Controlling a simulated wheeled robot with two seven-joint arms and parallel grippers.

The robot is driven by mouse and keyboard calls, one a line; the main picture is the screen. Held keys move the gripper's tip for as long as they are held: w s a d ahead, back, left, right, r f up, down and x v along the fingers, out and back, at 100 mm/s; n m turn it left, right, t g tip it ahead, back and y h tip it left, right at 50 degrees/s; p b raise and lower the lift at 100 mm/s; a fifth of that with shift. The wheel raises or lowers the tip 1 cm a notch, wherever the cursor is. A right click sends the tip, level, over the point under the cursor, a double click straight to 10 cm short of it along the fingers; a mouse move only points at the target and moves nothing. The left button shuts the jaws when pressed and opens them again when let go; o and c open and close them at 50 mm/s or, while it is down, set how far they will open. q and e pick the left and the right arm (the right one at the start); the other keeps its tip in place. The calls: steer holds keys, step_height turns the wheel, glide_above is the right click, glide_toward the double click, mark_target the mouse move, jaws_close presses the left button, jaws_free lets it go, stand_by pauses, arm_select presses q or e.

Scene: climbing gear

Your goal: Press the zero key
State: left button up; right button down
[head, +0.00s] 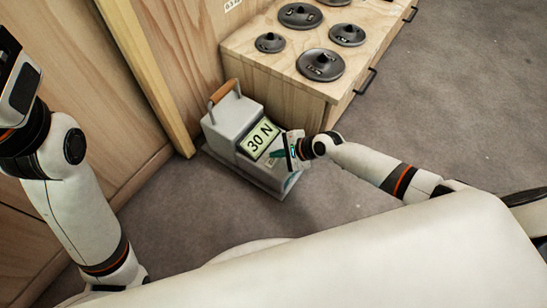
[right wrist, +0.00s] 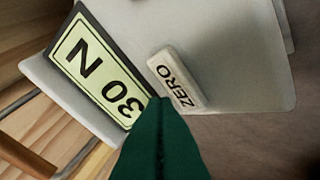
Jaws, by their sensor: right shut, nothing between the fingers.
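A grey force meter (head: 236,118) with a wooden carry handle stands on the floor, its display (head: 260,138) reading "30 N". The display also shows in the right wrist view (right wrist: 95,72). The zero key (right wrist: 175,80), a pale raised bar marked "ZERO", lies beside the display in the right wrist view. My right gripper (head: 279,154) is over the meter's lower face in the head view. Its green fingers (right wrist: 160,105) are shut and empty, with tips at the key's near edge; I cannot tell whether they touch it.
A wooden cabinet (head: 285,75) with dark round weights (head: 320,64) on top stands behind the meter. Wooden panels (head: 80,60) rise at the left. The grey carpet (head: 440,110) is clear at the right.

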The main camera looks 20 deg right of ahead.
steer(key=shift+f, duration=0.45)
stand_by(0.3)
